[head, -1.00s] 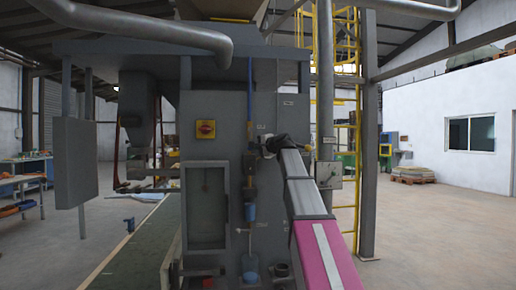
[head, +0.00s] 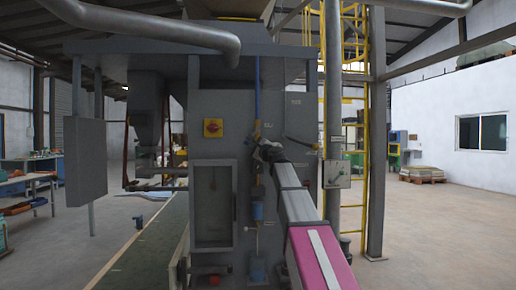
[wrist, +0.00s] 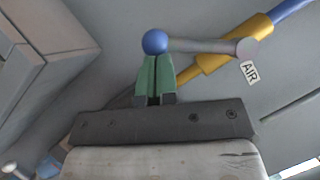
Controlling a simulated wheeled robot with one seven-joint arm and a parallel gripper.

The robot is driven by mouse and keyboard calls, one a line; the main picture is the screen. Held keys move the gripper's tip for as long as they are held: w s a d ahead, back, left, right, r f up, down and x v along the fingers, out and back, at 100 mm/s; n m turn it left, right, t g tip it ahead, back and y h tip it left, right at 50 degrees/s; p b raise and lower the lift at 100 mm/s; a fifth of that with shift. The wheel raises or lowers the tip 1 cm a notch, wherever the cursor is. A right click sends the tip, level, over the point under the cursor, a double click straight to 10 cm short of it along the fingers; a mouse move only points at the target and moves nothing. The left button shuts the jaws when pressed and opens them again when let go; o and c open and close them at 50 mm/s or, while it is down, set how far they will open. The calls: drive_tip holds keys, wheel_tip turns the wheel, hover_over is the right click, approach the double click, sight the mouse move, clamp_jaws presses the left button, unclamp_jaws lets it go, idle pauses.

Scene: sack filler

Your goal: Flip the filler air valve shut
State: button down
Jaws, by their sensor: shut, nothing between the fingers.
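The air valve (wrist: 228,50) shows in the wrist view as a yellow body on a blue pipe (wrist: 290,8), beside a white AIR label (wrist: 249,72). Its grey lever (wrist: 200,46) runs left from a round pivot and ends in a blue ball knob (wrist: 155,42). My gripper (wrist: 155,60) has green fingers, shut and empty, with their tips right at the knob. I cannot tell whether they touch it. In the head view my gripper (head: 264,150) is in front of the filler's face, at the vertical blue pipe (head: 257,85), and hides the lever.
The grey filler machine (head: 212,95) carries a yellow-and-red switch (head: 213,128) and a framed glass box (head: 213,205) left of my arm. A blue cup-like part (head: 258,211) hangs below the valve. A grey post with a box (head: 336,173) stands right. Open floor lies further right.

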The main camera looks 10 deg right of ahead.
sight(246, 141)
drive_tip(key=shift+a+r+m+t+h, duration=0.4)
drive_tip(key=shift+a+m+t, duration=0.2)
drive_tip(key=shift+m, duration=0.65)
drive_tip(key=shift+a+r+m+t+h, duration=0.3)
drive_tip(key=shift+a+m+t+h, duration=0.25)
drive_tip(key=shift+m, duration=0.65)
drive_tip(key=shift+a+r+m+t+h, duration=0.35)
drive_tip(key=shift+a+m+t, duration=0.25)
drive_tip(key=shift+m, duration=0.65)
drive_tip(key=shift+w+a+r, duration=0.1)
drive_tip(key=shift+a+r, duration=0.3)
drive_tip(key=shift+r, duration=0.3)
drive_tip(key=shift+a+r, duration=0.4)
drive_tip(key=shift+r, duration=0.25)
drive_tip(key=shift+a+r, duration=0.1)
drive_tip(key=shift+r, duration=0.05)
